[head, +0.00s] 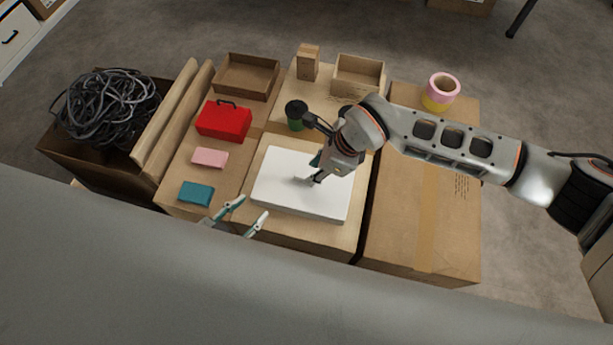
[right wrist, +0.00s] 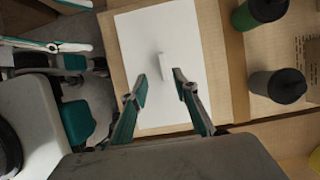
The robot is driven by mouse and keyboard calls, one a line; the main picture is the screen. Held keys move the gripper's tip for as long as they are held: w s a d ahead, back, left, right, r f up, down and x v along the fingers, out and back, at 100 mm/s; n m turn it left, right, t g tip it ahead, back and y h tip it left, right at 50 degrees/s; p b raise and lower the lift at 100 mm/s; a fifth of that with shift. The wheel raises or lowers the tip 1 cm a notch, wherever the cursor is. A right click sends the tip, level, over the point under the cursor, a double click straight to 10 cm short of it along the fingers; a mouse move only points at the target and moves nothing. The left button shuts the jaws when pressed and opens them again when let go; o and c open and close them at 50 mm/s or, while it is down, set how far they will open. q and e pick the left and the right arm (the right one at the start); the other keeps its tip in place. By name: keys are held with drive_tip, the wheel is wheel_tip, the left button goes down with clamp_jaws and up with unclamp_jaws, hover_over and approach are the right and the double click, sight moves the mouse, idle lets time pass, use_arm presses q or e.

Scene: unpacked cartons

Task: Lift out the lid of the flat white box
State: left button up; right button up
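The flat white box (head: 290,190) lies on a closed carton at the middle of the head view. In the right wrist view its pale top (right wrist: 130,50) carries a small raised white bar, likely a lid handle (right wrist: 165,68). My right gripper (head: 318,179) is over the box top. In the right wrist view, the right gripper (right wrist: 160,77) is open, its fingers apart with the bar just beyond and between their tips. My left gripper (head: 254,206) is open and empty near the box's front left corner. I cannot tell a lid seam.
A green cup with a dark lid (head: 296,114) stands behind the box; a second dark-lidded cup (right wrist: 278,88) is close by. A red toolbox (head: 224,120), pink block (head: 210,158) and teal block (head: 196,193) lie left. The right carton (head: 410,225) has a clear front top.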

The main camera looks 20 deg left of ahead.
sight(307, 176)
use_arm(q)
drive_tip(key=shift+s+d+f, duration=0.2)
drive_tip(key=shift+s+f, duration=0.05)
drive_tip(key=shift+f, duration=0.05)
use_arm(e)
drive_tip(key=shift+x, duration=0.8)
use_arm(q)
drive_tip(key=shift+w+d+b, duration=0.25)
drive_tip(key=shift+w+b, duration=0.15)
drive_tip(key=shift+b, duration=0.65)
use_arm(e)
drive_tip(key=x, duration=0.4)
drive_tip(key=shift+w+f, duration=0.25)
drive_tip(key=shift+w+r, duration=0.1)
drive_tip(key=shift+r, duration=0.05)
drive_tip(key=c, duration=0.8)
use_arm(q)
drive_tip(key=shift+w+r, duration=0.15)
drive_tip(key=shift+r, duration=0.15)
use_arm(e)
clamp_jaws()
